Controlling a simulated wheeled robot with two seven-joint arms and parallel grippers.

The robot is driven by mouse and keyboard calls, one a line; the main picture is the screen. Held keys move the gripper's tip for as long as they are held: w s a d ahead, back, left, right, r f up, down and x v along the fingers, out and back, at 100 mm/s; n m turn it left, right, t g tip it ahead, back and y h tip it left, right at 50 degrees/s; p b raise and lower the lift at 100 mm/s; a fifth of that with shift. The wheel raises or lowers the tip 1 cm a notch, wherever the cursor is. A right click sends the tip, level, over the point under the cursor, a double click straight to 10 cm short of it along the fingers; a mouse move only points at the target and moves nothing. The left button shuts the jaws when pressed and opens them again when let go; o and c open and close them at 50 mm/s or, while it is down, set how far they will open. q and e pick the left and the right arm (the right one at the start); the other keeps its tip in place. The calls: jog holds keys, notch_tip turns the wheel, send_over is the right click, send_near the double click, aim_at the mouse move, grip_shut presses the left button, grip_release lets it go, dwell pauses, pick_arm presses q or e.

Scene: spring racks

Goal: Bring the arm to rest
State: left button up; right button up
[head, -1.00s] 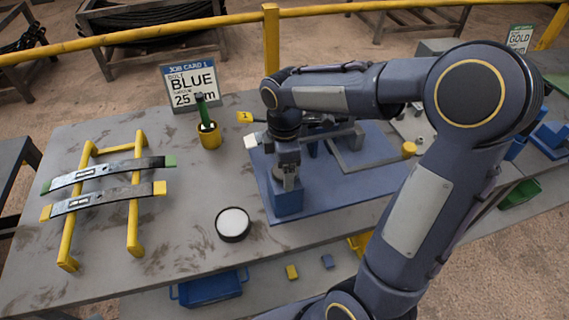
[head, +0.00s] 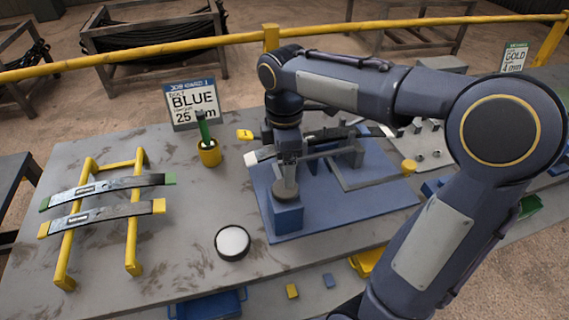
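My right arm reaches in from the right and bends down over the blue fixture plate (head: 390,205). My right gripper (head: 288,158) points down above a grey post (head: 285,188) on a blue block (head: 288,217). Its fingers are small and partly hidden, so I cannot tell their opening or whether they touch anything. A leaf spring with a white end (head: 253,159) lies at the plate, partly hidden behind my gripper. Two more leaf springs (head: 115,187) (head: 105,214), with green and yellow ends, lie across the yellow rack (head: 132,240). My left gripper is not in view.
A blue job card (head: 192,104) reading 25 mm stands behind a yellow cup (head: 209,153) holding a green item. A round white-topped pot (head: 233,242) sits at the front. A yellow rail (head: 200,48) runs behind the table. Table space between rack and plate is mostly clear.

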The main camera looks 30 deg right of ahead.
jog(key=shift+s, duration=0.1)
dwell(0.3)
jog(key=s+a+f+m+t+y, duration=0.2)
jog(key=s+m, duration=0.6)
jog(key=s+a+f+m+t+y, duration=0.1)
jog(key=s+a+m+t, duration=0.1)
jog(key=s+m, duration=0.6)
jog(key=shift+s+f+t+y, duration=0.35)
jog(key=shift+t+y, duration=0.05)
jog(key=shift+t, duration=0.4)
